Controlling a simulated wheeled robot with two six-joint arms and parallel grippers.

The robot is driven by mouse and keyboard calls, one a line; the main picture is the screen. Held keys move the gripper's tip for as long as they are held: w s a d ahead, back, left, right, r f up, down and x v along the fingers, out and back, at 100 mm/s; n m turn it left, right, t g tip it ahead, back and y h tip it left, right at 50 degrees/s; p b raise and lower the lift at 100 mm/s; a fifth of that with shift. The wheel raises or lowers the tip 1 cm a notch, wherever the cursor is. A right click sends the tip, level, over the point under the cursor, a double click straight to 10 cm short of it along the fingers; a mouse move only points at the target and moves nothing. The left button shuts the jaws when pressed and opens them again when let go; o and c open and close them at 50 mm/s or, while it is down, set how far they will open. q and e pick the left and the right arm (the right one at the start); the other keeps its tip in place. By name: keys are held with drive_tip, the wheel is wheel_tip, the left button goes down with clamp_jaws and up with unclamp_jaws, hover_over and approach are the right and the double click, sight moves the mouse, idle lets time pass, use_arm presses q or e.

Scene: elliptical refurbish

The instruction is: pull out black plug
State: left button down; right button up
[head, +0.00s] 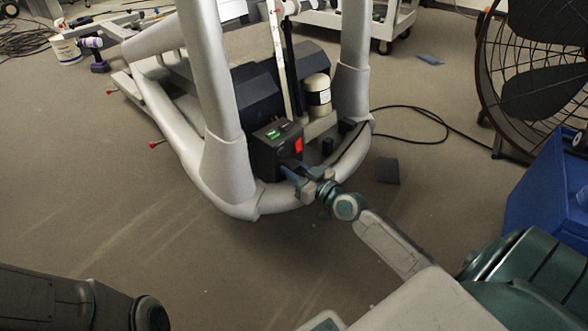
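A black power box (276,150) with a green-lit top and a red switch (299,145) sits inside the curved grey tube frame (229,172). My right gripper (291,173) reaches over the front tube to the lower front of this box. Its fingers are small and partly merge with the dark box, so I cannot tell whether they are open or hold anything. I cannot make out the black plug separately; it may be hidden at the fingertips. My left arm shows at the lower left, but its gripper is out of view.
A black cable (425,141) loops on the floor right of the frame. A large fan (530,75) and a blue bin (545,190) stand at the right. A small dark flat piece (387,170) lies on the carpet. The floor left of the frame is mostly clear.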

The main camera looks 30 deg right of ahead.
clamp_jaws()
drive_tip(key=shift+v, duration=1.2)
drive_tip(key=o, duration=0.7)
unclamp_jaws()
drive_tip(key=shift+s, duration=0.1)
drive_tip(key=shift+c, duration=0.2)
drive_tip(key=shift+s, duration=0.1)
drive_tip(key=p+v, duration=0.1)
drive_tip(key=v, duration=0.9)
drive_tip(key=shift+s+p, duration=0.3)
drive_tip(key=shift+p, duration=0.05)
drive_tip(key=shift+d, duration=0.1)
